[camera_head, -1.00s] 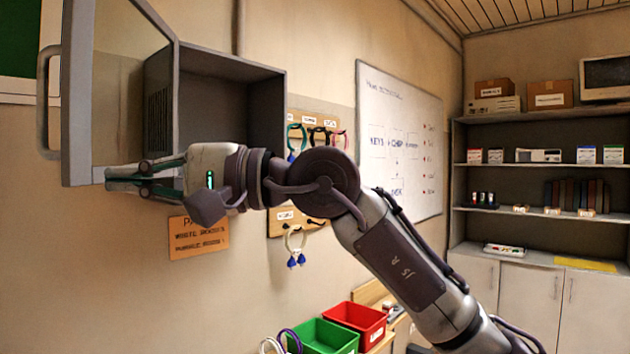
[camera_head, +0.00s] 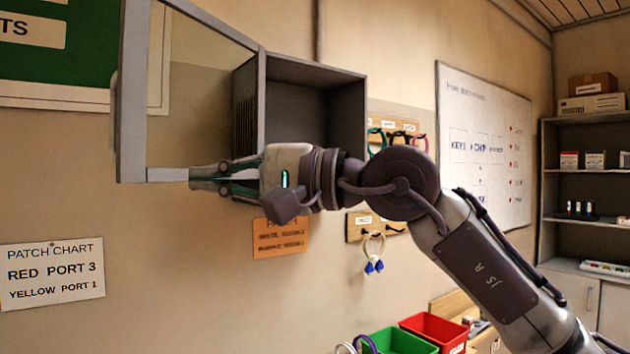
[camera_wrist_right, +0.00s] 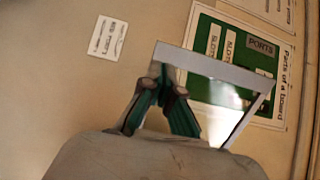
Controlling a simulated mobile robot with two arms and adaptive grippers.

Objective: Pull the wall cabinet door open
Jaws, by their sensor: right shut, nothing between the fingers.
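The wall cabinet (camera_head: 316,66) hangs on the wall with its glazed, grey-framed door (camera_head: 132,100) swung wide open to the left. The open inside looks dark and empty. The door handle (camera_head: 114,105) shows only as a sliver past the door's outer edge. My right gripper (camera_head: 192,179) is shut and empty at the door's lower edge, on the inner side; I cannot tell whether it touches. In the wrist view the shut fingers (camera_wrist_right: 164,72) overlap the door frame (camera_wrist_right: 222,72). My left gripper is not in view.
A key board (camera_head: 375,226) and whiteboard (camera_head: 485,140) are on the wall to the right. Below are a green bin (camera_head: 395,343) and a red bin (camera_head: 435,329). An orange sign (camera_head: 279,238) and a patch chart (camera_head: 52,273) are on the wall. Shelves (camera_head: 585,115) stand far right.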

